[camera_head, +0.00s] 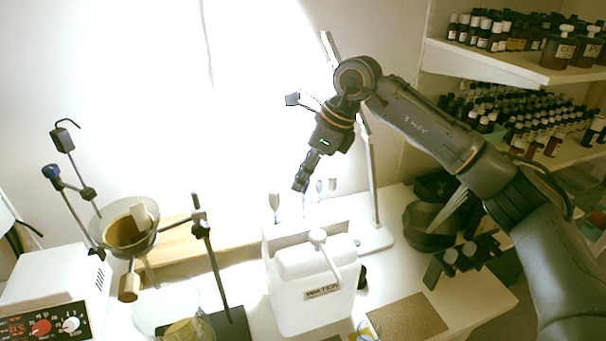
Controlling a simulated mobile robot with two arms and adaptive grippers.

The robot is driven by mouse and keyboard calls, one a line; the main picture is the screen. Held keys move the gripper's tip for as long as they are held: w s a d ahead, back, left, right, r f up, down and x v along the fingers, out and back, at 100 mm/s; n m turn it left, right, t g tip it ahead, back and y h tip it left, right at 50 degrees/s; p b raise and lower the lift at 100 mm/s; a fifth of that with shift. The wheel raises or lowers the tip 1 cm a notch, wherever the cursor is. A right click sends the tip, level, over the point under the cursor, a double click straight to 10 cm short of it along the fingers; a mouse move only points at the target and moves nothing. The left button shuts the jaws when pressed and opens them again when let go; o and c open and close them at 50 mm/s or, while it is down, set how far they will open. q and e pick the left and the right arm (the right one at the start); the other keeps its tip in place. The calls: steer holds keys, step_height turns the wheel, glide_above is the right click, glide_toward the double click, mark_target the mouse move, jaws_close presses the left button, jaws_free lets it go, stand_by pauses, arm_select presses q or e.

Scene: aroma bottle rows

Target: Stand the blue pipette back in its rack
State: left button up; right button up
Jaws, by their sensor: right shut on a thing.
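My right gripper (301,184) points down over the back of the table, behind a white jug. It is shut on a thin, faintly bluish piece (304,201) just below its fingertips, which looks like the blue pipette. Most of it is hidden by the fingers or washed out by glare. Pale pipettes stand upright nearby, one to the left (274,201) and two to the right (319,187). The rack under them is mostly hidden behind the jug, so I cannot tell whether the held piece touches it. My left gripper is not in view.
The white water jug (290,310) stands in front of the pipettes. A lamp post (373,190) rises just right of them. A clamp stand (209,250), a bowl and a heater (45,290) fill the left. Bottle shelves (500,62) and a dark pot (425,228) are at right.

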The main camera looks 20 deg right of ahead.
steer(key=shift+f, duration=0.15)
steer(key=shift+f+b, duration=0.7)
steer(key=shift+f, duration=0.2)
steer(key=o, duration=0.7)
steer(key=shift+o, duration=0.2)
steer(key=shift+p+v, duration=1.25)
steer(key=shift+v, duration=1.3)
